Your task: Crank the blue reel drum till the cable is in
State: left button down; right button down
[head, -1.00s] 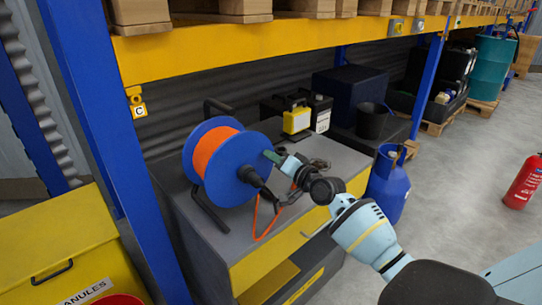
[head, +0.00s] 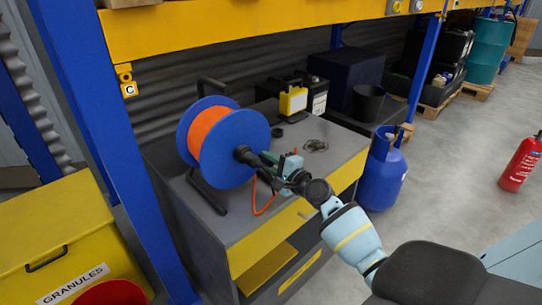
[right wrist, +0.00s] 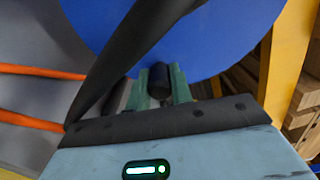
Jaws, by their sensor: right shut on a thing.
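The blue reel drum (head: 256,128) stands on its dark frame on the grey bench, with orange cable (head: 207,132) wound on it. A loose orange loop (head: 264,211) hangs below the crank, and two orange strands (right wrist: 35,70) show in the right wrist view. The black crank (head: 246,156) sticks out from the drum's near face. My right gripper (head: 279,166) is at the crank's outer end. In the right wrist view its green fingers stand either side of the dark crank knob (right wrist: 160,78), shut on it. The cable's end is hidden. My left gripper is out of view.
The bench (head: 160,165) holds a yellow-and-black lamp (head: 293,101) and a small coil (head: 315,146). A blue gas bottle (head: 381,172) stands right of it. A blue rack post (head: 100,130) rises at left. Floor is clear at right, before the red extinguisher (head: 521,163).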

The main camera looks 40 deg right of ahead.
jog(key=shift+a+f+m, duration=0.7)
jog(key=shift+m, duration=0.5)
jog(key=c, duration=1.2)
grip_release()
jog(key=shift+c, duration=0.2)
jog(key=shift+s+d+p, duration=0.15)
jog(key=shift+s+p, duration=0.05)
jog(key=shift+s, duration=1.8)
jog(key=shift+s+d+p, duration=0.15)
jog(key=shift+s+p, duration=0.05)
jog(key=shift+s, duration=1.75)
